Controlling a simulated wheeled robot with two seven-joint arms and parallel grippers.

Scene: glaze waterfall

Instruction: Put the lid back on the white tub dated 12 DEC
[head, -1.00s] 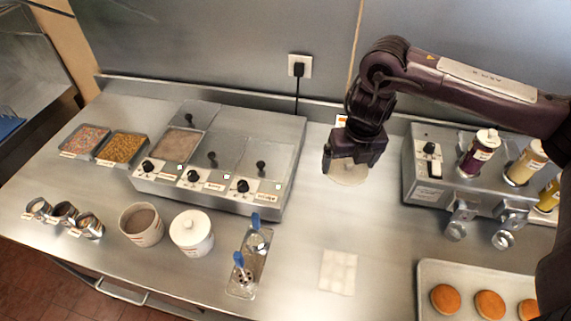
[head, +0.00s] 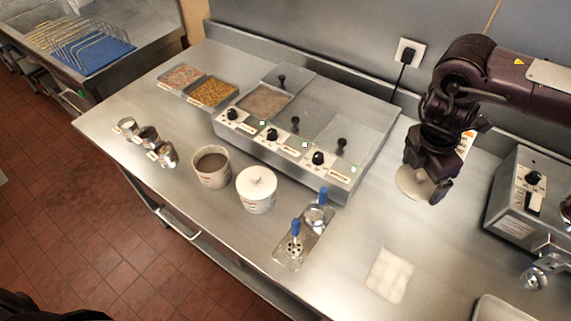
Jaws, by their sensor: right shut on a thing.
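A white tub without a lid (head: 212,180) stands on the counter with brown-grey contents showing; its label is too small to read. A similar white tub (head: 257,203), covered by a white knobbed lid (head: 257,181), stands just to its right. My right gripper (head: 432,182) is shut on a round whitish lid (head: 411,184), above the counter to the right of the warmer unit and well away from the open tub. The gripper hides part of this lid. My left gripper does not show.
A steel warmer unit (head: 222,122) with knobs stands behind the tubs. Blue-handled ladles (head: 295,230) lie in a tray (head: 287,258) right of the tubs. Small steel cups (head: 168,157) stand left. A white cloth (head: 389,275) lies front right. A dispenser unit (head: 508,205) stands far right.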

